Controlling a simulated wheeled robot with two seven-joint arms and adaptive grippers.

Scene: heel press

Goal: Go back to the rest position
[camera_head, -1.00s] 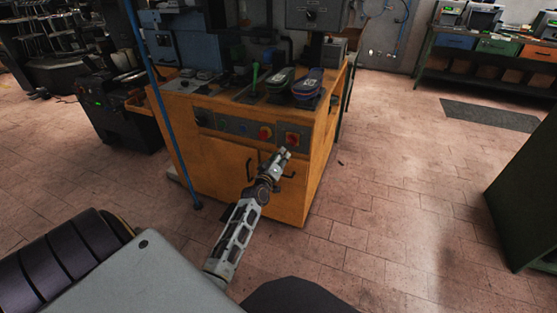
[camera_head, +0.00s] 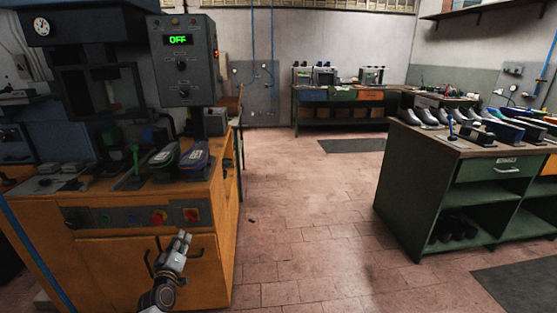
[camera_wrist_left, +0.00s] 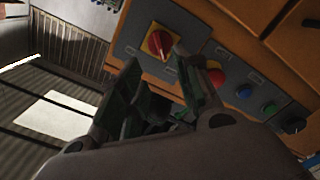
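The heel press (camera_head: 60,80) stands on an orange cabinet (camera_head: 120,265) at the left. Its display (camera_head: 178,40) reads OFF in green. The front panel carries a red rotary switch (camera_head: 191,214) at its right end, with a red button (camera_head: 159,217) beside it. The rotary switch (camera_wrist_left: 159,42) sits on a yellow plate in the left wrist view. My left gripper (camera_head: 183,238) is in front of the cabinet, just below the panel in the picture. In the left wrist view its fingers (camera_wrist_left: 155,62) are apart with nothing between them. My right gripper is out of view.
Shoes (camera_head: 178,157) rest on the cabinet top. A green workbench (camera_head: 410,190) with shoes stands at the right, and another bench (camera_head: 330,117) stands at the back. The tiled floor (camera_head: 300,220) between them is clear.

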